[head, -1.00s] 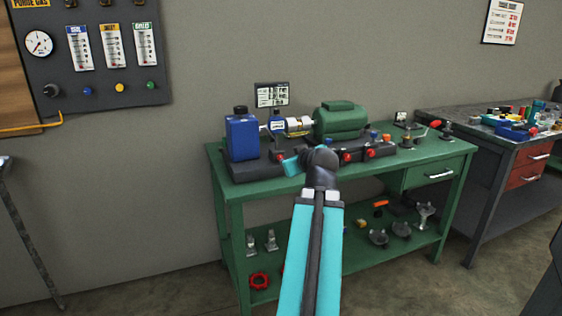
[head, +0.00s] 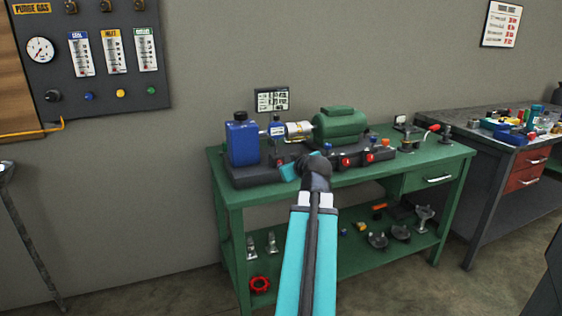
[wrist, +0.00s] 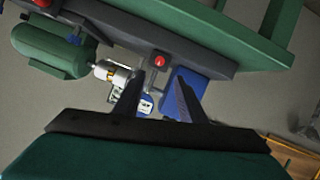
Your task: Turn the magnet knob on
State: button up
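A dark base (head: 252,177) on the green bench carries a blue box-shaped tank (head: 242,140), a silver coupling and a green motor (head: 340,127). Red knobs (head: 345,162) (head: 370,157) show on its front. My gripper (wrist: 159,82) is open and empty in the wrist view, its two dark fingers apart. One red knob (wrist: 160,62) appears between and beyond the fingertips there, apart from them. In the head view my arm reaches the base's front, and its wrist hides part of that front. I cannot tell which knob is the magnet knob.
The green bench (head: 225,200) has a lower shelf with several metal fittings and a red handwheel (head: 260,283). A gauge panel (head: 95,60) hangs on the left wall. A grey workbench (head: 480,140) with small parts stands at the right.

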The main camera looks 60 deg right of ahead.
jog(key=shift+w+d+p, duration=0.45)
jog(key=shift+w+p, duration=0.1)
jog(key=shift+p, duration=2.95)
jog(key=p, duration=0.5)
jog(key=shift+w+d+f, duration=0.1)
jog(key=shift+d+f, duration=0.05)
jog(key=shift+f, duration=0.2)
jog(key=shift+p+x, duration=0.7)
jog(key=shift+x, duration=3.5)
jog(key=shift+f, duration=0.1)
